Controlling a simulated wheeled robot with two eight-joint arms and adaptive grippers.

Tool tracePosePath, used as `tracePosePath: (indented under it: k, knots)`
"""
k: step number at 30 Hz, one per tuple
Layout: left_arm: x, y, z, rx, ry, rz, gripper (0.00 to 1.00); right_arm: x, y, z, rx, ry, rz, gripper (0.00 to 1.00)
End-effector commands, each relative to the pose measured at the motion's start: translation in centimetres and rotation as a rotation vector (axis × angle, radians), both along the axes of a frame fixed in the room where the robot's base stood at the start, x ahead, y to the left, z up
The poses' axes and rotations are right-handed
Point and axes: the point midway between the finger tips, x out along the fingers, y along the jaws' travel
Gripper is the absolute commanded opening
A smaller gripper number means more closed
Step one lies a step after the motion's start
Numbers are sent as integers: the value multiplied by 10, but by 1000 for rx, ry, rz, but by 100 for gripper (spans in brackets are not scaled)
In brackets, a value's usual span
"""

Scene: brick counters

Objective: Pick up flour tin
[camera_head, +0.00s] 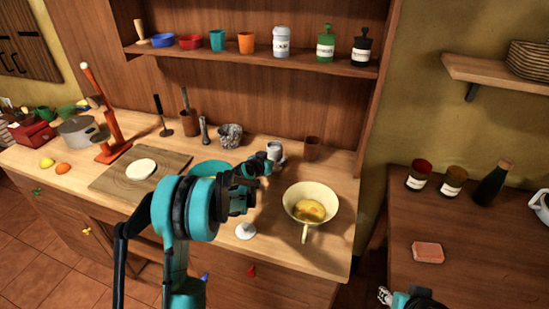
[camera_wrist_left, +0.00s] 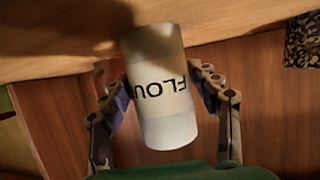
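The flour tin (camera_wrist_left: 160,95) is a pale cylinder with a dark "FLOU" label, upside down in the left wrist view. It fills the space between the two fingers of my left gripper (camera_wrist_left: 163,88), whose tips meet its sides. In the head view the tin (camera_head: 276,152) is small and partly hidden, at the back of the counter by my left gripper (camera_head: 266,163). Whether its base touches the counter is hard to tell. My right gripper (camera_head: 385,296) is partly visible at the bottom edge, away from the tin.
On the wooden counter (camera_head: 330,258), a brown cup (camera_head: 312,148) stands right of the tin and a grey textured pot (camera_head: 230,136) left of it. A shelf (camera_head: 230,60) hangs above.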

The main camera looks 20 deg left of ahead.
Motion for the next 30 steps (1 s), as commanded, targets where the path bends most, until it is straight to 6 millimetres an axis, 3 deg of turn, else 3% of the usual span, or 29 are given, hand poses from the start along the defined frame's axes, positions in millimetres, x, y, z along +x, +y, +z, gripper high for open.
tracePosePath:
  k: [1,4,5,16,24,30]
  knots:
    - [0,0,0,0,0,0,40,0,0,0,0,0,0,40]
    - [0,0,0,0,0,0,14,0,0,0,0,0,0,40]
    - [0,0,0,0,0,0,10,0,0,0,0,0,0,40]
    - [0,0,7,0,0,0,10,0,0,3,0,0,0,40]
    - [-1,-1,49,0,0,0,10,0,0,24,0,0,0,40]
    - [-19,-49,75,1,0,-6,10,0,0,39,0,0,0,40]
